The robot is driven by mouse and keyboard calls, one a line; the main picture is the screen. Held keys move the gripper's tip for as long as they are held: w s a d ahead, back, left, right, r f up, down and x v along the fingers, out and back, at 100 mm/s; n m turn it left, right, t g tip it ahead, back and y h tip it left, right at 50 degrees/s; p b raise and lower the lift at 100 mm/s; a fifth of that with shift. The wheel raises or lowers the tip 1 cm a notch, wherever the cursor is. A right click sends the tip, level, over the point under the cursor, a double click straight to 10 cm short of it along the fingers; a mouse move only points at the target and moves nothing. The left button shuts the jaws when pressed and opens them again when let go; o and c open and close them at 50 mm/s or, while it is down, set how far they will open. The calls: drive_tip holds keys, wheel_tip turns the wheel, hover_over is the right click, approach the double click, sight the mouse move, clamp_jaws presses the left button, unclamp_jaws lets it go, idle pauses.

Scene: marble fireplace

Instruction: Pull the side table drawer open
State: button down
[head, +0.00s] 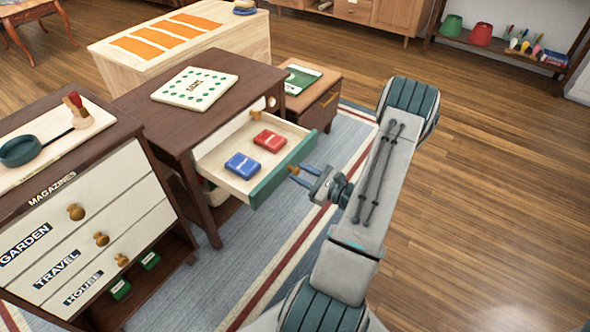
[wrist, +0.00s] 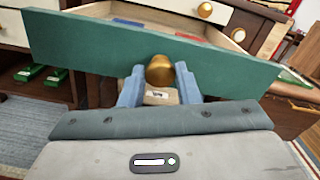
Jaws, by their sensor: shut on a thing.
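The side table (head: 222,85) is dark brown. Its drawer (head: 278,178) is pulled well out, with a green front and pale wooden sides. A red box (head: 269,141) and a blue box (head: 242,165) lie inside the drawer. In the wrist view the green drawer front (wrist: 80,47) spans the picture, and a round brass knob (wrist: 160,70) stands at its middle. My gripper (head: 294,175) is at the drawer front. Its two blue fingers (wrist: 160,82) are shut on the knob, one on each side.
A magazine cabinet (head: 90,235) with labelled drawers stands at the left. A small wooden stand (head: 315,103) with a green book is behind the drawer. A pale chest (head: 190,45) is farther back. Wooden floor (head: 480,170) is open at the right.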

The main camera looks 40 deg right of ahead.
idle(0.3)
drive_tip(key=c, duration=1.1)
unclamp_jaws()
drive_tip(key=shift+s, duration=0.1)
drive_tip(key=p+v, duration=0.2)
drive_tip(key=v, duration=1.1)
drive_tip(key=shift+s+d, duration=0.15)
drive_tip(key=shift+s, duration=0.2)
drive_tip(key=shift+r+p, duration=0.1)
drive_tip(key=shift+p, duration=0.2)
